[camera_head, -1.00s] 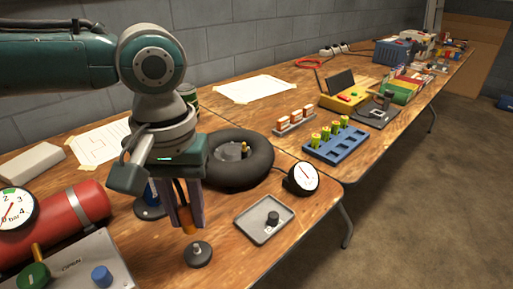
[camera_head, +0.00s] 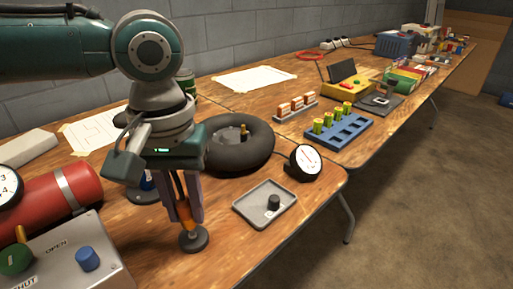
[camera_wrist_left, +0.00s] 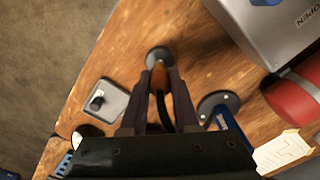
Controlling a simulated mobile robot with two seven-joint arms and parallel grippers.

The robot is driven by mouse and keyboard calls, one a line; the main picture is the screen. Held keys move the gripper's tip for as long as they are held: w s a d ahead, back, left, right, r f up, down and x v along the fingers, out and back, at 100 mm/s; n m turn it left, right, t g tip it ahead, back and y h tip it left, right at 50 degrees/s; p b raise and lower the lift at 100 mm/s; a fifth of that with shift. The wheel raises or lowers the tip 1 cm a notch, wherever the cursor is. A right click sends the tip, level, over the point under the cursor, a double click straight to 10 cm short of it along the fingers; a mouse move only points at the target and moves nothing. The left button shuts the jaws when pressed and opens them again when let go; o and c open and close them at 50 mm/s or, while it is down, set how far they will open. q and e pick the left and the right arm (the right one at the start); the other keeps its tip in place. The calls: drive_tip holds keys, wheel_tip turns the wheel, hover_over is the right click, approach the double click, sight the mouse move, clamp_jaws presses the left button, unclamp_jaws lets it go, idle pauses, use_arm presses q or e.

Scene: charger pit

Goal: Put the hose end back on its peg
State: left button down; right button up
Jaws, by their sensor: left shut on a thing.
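My left gripper (camera_head: 182,212) is shut on the orange hose end (camera_head: 187,225), which points down between the fingers. A dark hose runs up from it between the fingers. The peg's round dark base (camera_head: 194,240) stands on the bench directly under the hose end. The hose end's lower tip meets or overlaps the peg; the peg's top is hidden, so I cannot tell how far it is seated. In the left wrist view, the orange hose end (camera_wrist_left: 159,77) lies between the fingertips, against the round base (camera_wrist_left: 158,54). My right gripper is not in view.
A grey tray (camera_head: 246,213) with a black knob and a round gauge (camera_head: 305,163) stand to the right. A black tyre (camera_head: 258,150) lies behind. A red tank (camera_head: 45,210) and a grey valve box (camera_head: 115,267) are at the left. A blue-bodied stand (camera_wrist_left: 229,125) is close beside the gripper.

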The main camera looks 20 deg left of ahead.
sight(183, 199)
use_arm(q)
drive_tip(key=shift+f+b, duration=0.65)
drive_tip(key=shift+f, duration=0.75)
idle(0.4)
drive_tip(key=c, duration=0.6)
unclamp_jaws()
drive_tip(key=shift+r, duration=0.1)
wheel_tip(183, 199, up, 8)
drive_tip(key=p, duration=0.3)
drive_tip(key=shift+r, duration=0.9)
